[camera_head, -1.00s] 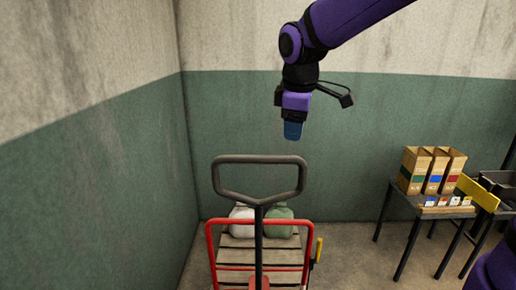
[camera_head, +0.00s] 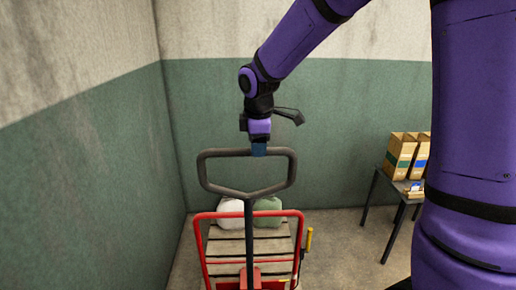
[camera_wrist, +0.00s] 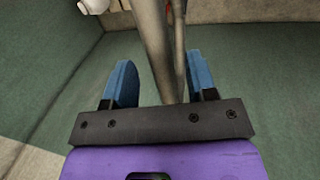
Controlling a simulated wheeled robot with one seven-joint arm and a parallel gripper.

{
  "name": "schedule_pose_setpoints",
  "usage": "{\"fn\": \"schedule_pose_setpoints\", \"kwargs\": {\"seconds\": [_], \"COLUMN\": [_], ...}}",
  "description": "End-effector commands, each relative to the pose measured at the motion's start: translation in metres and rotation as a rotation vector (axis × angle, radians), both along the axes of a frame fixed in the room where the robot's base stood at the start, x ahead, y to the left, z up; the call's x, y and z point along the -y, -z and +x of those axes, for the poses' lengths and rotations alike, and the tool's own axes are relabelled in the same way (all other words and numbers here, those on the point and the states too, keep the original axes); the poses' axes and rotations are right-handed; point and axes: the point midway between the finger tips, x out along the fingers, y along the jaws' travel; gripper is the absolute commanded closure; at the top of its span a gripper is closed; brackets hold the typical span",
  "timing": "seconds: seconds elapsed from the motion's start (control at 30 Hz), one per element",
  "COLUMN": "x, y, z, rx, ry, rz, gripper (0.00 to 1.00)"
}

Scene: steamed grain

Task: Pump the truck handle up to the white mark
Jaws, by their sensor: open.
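The truck handle, a dark grey loop (camera_head: 202,172) on an upright shaft, rises in front of the red-framed pallet truck (camera_head: 203,262). My gripper (camera_head: 258,150) points down at the top bar of the loop, with its blue fingertips at or just behind that bar. In the wrist view my gripper (camera_wrist: 161,82) is open, and a grey bar of the handle (camera_wrist: 150,38) runs between the two blue fingers. I cannot tell whether a finger touches it. A yellow upright piece (camera_head: 309,239) stands at the truck's right side. I cannot make out a white mark.
A white sack or jug (camera_head: 230,215) and a green one (camera_head: 267,205) sit on the slatted pallet (camera_head: 228,246). A dark table (camera_head: 383,222) with cardboard boxes (camera_head: 400,155) stands at right. Green-and-cream walls (camera_head: 100,150) meet in the left corner.

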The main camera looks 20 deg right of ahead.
Motion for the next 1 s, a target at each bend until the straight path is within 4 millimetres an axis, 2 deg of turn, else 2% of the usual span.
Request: {"fn": "schedule_pose_setpoints", "kwargs": {"seconds": [0.2,0.5,0.57,0.73,1.0], "x": [0.001,0.001,0.001,0.001,0.001], "y": [0.016,0.018,0.018,0.018,0.018], "z": [0.003,0.003,0.003,0.003,0.004], "rx": [0.0,0.001,0.001,0.001,0.005], "ry": [0.0,0.001,0.001,0.001,0.0], "rz": [0.001,0.001,0.001,0.001,-0.002], "gripper": [0.48,0.48,0.6,0.99,1.0]}}
